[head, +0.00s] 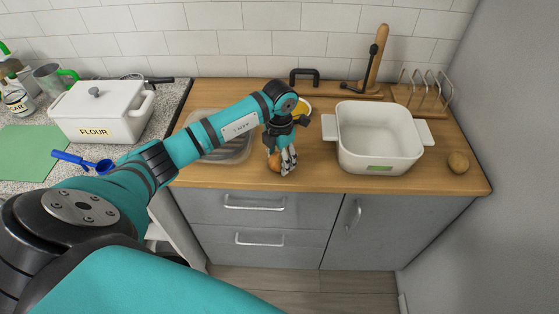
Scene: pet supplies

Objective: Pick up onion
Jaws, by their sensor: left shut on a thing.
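The onion (273,161) is a small brown-orange round thing near the front of the wooden counter. My left gripper (284,166) points down at it from above and is shut on it. The fingers hide the onion's right side. I cannot tell whether the onion touches the counter or is slightly lifted. My right gripper is not in view.
A white square pot (425,155) stands right of the gripper, with a brown round item (458,162) beyond it. A white flour box (92,131) stands at left.

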